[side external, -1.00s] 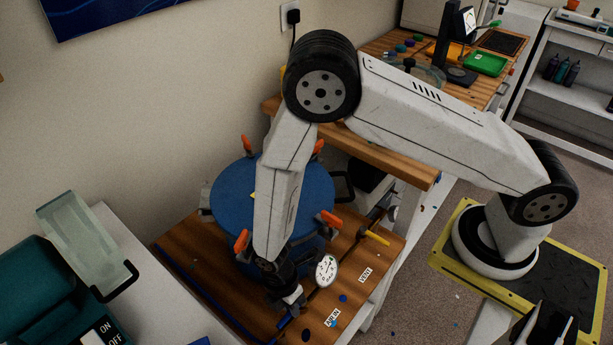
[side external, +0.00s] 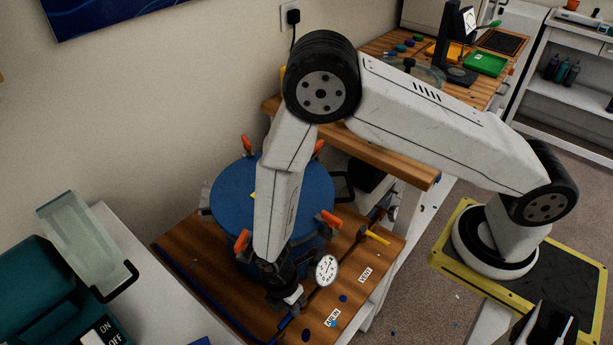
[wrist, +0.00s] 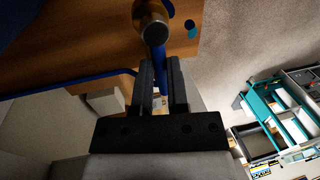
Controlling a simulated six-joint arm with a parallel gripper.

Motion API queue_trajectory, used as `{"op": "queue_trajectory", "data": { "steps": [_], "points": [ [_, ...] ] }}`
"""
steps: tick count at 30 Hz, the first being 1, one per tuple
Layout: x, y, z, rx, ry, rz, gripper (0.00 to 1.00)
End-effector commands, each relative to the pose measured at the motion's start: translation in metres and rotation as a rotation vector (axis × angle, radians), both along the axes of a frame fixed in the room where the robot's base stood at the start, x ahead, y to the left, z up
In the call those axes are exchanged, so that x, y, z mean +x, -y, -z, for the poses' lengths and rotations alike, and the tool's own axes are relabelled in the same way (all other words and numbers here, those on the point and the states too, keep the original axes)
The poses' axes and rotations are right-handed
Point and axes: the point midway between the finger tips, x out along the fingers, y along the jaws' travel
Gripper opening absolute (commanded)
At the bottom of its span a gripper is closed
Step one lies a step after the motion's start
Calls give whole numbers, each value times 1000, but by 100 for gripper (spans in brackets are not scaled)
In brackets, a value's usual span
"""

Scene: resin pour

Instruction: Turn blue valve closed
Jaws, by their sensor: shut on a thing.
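The blue valve's handle (wrist: 160,68) runs between my fingers in the wrist view, just below a round brass-coloured fitting (wrist: 153,27). My gripper (wrist: 162,85) is shut on this blue handle, with one dark finger on each side. In the side external view my gripper (side external: 287,303) is low over the front of the wooden bench, beside a white-faced gauge (side external: 327,270). There my wrist and fingers hide most of the valve. I cannot read the handle's exact angle from there.
A blue round vessel (side external: 225,190) with orange-handled clamps stands close behind my gripper. A yellow handle (side external: 377,237) sits to the right, near a VENT label (side external: 365,275). Another label (side external: 332,317) lies in front. A blue tube (side external: 190,280) runs along the bench's left side.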

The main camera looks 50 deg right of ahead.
Motion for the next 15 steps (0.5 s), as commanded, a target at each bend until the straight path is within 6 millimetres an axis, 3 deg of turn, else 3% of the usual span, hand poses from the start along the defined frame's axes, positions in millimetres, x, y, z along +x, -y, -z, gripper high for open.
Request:
{"op": "queue_trajectory", "data": {
  "steps": [15],
  "points": [
    [-11, 1, 0, 1, 0, -341, 0]
  ]
}}
